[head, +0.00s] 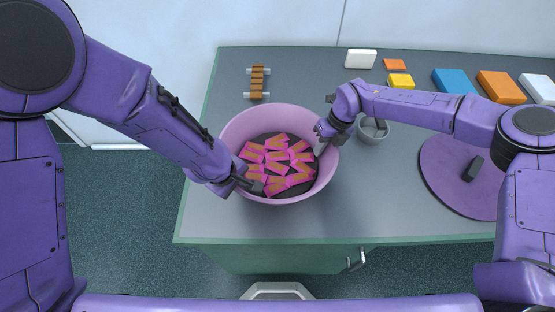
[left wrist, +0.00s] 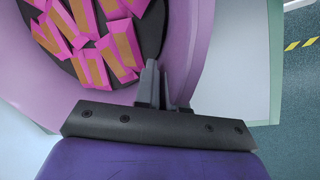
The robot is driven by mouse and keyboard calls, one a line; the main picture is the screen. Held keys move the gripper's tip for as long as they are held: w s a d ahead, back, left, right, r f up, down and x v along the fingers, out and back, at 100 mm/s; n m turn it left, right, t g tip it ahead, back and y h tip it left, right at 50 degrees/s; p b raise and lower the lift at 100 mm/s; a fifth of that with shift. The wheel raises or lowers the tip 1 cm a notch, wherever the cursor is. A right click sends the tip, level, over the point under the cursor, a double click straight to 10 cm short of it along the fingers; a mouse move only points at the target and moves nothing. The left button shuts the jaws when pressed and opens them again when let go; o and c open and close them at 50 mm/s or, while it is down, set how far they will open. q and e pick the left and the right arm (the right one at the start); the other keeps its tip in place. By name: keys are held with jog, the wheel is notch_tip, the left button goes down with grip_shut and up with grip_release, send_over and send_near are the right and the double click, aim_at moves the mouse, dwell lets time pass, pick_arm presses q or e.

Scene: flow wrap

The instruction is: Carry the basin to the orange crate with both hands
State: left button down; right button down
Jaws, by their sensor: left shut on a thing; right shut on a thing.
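The basin (head: 290,115) is a round pink-purple bowl with a dark bottom, holding several pink packets with orange-brown stripes (head: 277,157). It is over the left part of the grey table; I cannot tell whether it rests there or is lifted slightly. My left gripper (head: 250,185) is shut on its lower-left rim. In the left wrist view the fingers (left wrist: 163,88) pinch the basin wall (left wrist: 190,45). My right gripper (head: 325,138) is shut on its right rim. No orange crate is in view.
A grey cup (head: 371,132) stands close right of the basin. A wooden-slatted piece (head: 257,80) lies behind it. Coloured blocks (head: 455,81) line the back of the table. A purple disc (head: 440,175) lies at right. The table's front edge (head: 300,241) is near.

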jog(key=shift+w+r, duration=0.15)
dwell(0.6)
